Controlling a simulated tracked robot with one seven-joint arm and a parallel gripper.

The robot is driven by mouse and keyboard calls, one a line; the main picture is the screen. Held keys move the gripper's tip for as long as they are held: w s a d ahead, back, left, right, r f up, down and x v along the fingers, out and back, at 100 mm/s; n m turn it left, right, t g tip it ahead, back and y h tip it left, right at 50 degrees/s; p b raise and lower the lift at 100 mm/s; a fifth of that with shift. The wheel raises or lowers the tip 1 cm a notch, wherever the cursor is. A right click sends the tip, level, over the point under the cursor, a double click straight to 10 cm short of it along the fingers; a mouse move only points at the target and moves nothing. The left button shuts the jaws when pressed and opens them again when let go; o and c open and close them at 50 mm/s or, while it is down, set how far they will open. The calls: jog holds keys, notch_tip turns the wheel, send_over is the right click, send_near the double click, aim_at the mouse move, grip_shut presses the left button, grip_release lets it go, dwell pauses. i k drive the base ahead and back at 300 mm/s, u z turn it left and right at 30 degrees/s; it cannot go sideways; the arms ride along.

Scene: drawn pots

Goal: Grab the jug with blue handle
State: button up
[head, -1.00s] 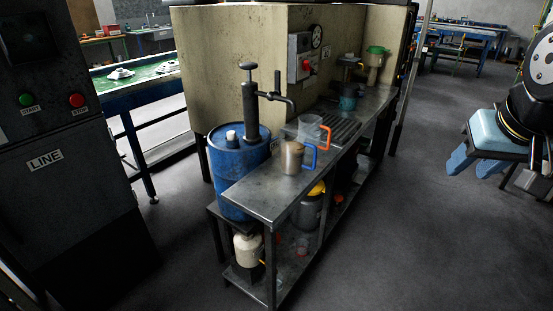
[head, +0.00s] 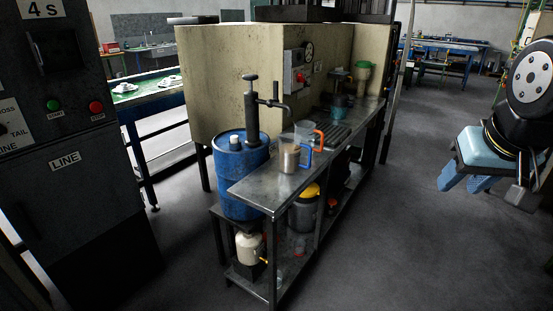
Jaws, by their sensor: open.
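The jug with the blue handle (head: 289,156) stands upright on the metal bench (head: 262,187), near its front end. Its body is metallic grey-brown and its blue handle points right. A clear jug with an orange handle (head: 304,132) stands just behind it on the bench. My gripper (head: 482,178), with blue finger pads, hangs at the right edge of the view. It is open and empty, well to the right of the bench and apart from both jugs.
A blue drum (head: 238,172) with a black hand pump (head: 252,120) stands left of the bench. A dark cabinet marked LINE (head: 75,180) fills the left side. A beige partition (head: 235,85) rises behind. Bare floor lies between the bench and my gripper.

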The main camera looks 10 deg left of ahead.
aim_at(289, 145)
jog(key=z, duration=0.15)
jog(key=i, duration=0.95)
jog(key=u, duration=0.1)
